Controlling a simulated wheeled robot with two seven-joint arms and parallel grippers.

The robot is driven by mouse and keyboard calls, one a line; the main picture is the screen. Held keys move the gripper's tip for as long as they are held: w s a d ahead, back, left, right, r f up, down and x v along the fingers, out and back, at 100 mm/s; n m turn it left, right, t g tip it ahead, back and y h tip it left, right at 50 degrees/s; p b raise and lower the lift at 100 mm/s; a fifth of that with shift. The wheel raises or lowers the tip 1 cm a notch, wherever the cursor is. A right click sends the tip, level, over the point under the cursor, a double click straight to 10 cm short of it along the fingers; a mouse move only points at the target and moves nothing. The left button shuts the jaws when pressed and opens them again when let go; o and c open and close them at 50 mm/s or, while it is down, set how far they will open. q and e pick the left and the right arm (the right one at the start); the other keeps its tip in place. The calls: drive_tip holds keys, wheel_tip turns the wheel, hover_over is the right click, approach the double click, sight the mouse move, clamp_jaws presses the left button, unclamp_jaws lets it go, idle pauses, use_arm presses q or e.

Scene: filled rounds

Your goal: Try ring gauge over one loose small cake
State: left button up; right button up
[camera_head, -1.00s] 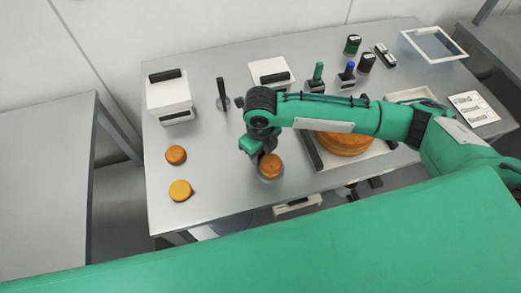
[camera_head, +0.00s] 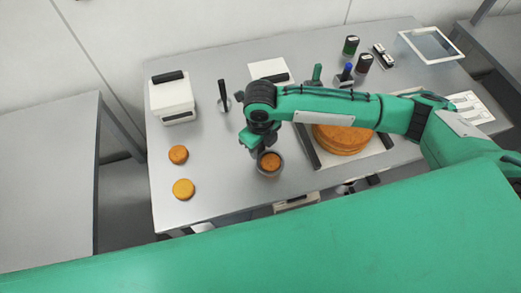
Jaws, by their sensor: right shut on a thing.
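A small brown cake (camera_head: 269,161) sits near the front middle of the table. The grey ring gauge (camera_head: 281,170) is around it, and the cake's top shows inside the rim. My right gripper (camera_head: 261,149) is at the ring's upper left side and shut on the ring gauge; the fingertips are partly hidden by the wrist. I cannot tell whether the ring touches the table or the cake. Two other loose small cakes, one brown (camera_head: 178,154) and one yellower (camera_head: 183,189), lie at the left. My left gripper is not in view.
A large cake (camera_head: 342,138) sits on a tray (camera_head: 318,158) right of the ring, partly behind my arm. A white box (camera_head: 172,100) stands at the back left, with stamps (camera_head: 363,63) at the back right. Table between the left cakes and ring is clear.

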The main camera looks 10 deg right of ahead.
wheel_tip(320, 180, up, 7)
drive_tip(key=p, duration=0.6)
drive_tip(key=shift+f, duration=0.15)
idle(0.3)
